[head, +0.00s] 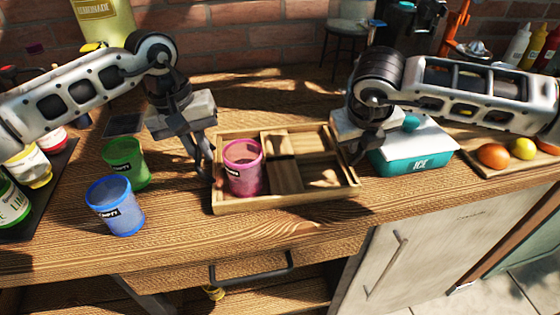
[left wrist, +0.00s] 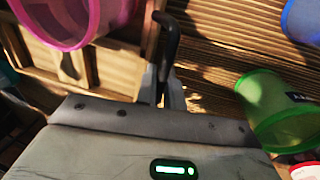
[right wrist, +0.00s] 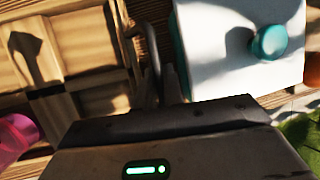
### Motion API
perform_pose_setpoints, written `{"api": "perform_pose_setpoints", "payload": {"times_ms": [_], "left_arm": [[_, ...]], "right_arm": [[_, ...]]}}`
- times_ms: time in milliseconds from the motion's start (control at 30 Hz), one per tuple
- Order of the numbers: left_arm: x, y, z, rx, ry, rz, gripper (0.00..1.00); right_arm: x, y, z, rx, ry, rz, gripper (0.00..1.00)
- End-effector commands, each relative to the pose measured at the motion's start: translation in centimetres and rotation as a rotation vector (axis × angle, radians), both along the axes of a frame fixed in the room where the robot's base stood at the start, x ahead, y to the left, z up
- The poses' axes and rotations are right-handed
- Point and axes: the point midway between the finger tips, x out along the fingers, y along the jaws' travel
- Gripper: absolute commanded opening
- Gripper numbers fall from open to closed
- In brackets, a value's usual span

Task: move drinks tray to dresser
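The drinks tray (head: 290,203) is a wooden tray with dividers in the middle of the wooden counter. A pink cup (head: 243,168) stands upright in its left compartment. The tray also shows in the left wrist view (left wrist: 115,75) and the right wrist view (right wrist: 50,95). My left gripper (head: 203,165) is at the tray's left end, its fingers close together on a dark curved handle (left wrist: 168,35). My right gripper (head: 352,150) is at the right end, its fingers close together by a similar handle (right wrist: 150,50). The fingertips are partly hidden.
A blue cup (head: 115,205) and a green cup (head: 127,162) stand left of the tray. A teal ice box (head: 415,160) with a white lid is close on the right, beside a board with fruit (head: 494,156). Bottles (head: 12,205) stand far left. A brick wall closes the back.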

Motion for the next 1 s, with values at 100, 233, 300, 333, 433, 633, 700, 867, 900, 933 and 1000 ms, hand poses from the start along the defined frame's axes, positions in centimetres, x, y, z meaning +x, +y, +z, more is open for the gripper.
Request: {"api": "perform_pose_setpoints", "payload": {"times_ms": [100,233,300,333,433,633,700,867,900,933,1000], "left_arm": [[0.0,0.0,0.0,0.000,0.000,0.000,0.00],[0.0,0.0,0.2,-0.002,-0.002,0.000,0.00],[0.0,0.0,0.3,-0.002,-0.002,0.000,0.00],[0.0,0.0,0.4,-0.002,-0.002,0.000,0.00],[0.0,0.0,1.0,-0.002,-0.002,0.000,0.00],[0.0,0.0,3.1,-0.002,-0.002,0.000,0.00],[0.0,0.0,3.9,-0.002,-0.002,0.000,0.00],[0.0,0.0,5.1,-0.002,-0.002,0.000,0.00],[0.0,0.0,5.3,-0.002,-0.002,0.000,0.00],[0.0,0.0,5.3,-0.002,-0.002,0.000,0.00],[0.0,0.0,5.3,-0.002,-0.002,0.000,0.00]], "right_arm": [[0.0,0.0,0.0,0.001,0.000,0.000,0.00],[0.0,0.0,0.2,0.001,-0.002,0.001,0.00],[0.0,0.0,0.3,0.001,-0.003,0.001,0.00],[0.0,0.0,0.4,0.001,-0.003,0.001,0.00],[0.0,0.0,1.0,0.001,-0.003,0.001,0.00],[0.0,0.0,3.1,0.001,-0.003,0.001,0.00],[0.0,0.0,3.9,0.001,-0.002,0.001,0.00],[0.0,0.0,5.1,0.001,-0.002,0.001,0.00],[0.0,0.0,5.2,0.001,-0.002,0.001,0.00],[0.0,0.0,5.3,0.001,-0.002,0.001,0.00],[0.0,0.0,5.2,0.001,-0.002,0.001,0.00]]}}
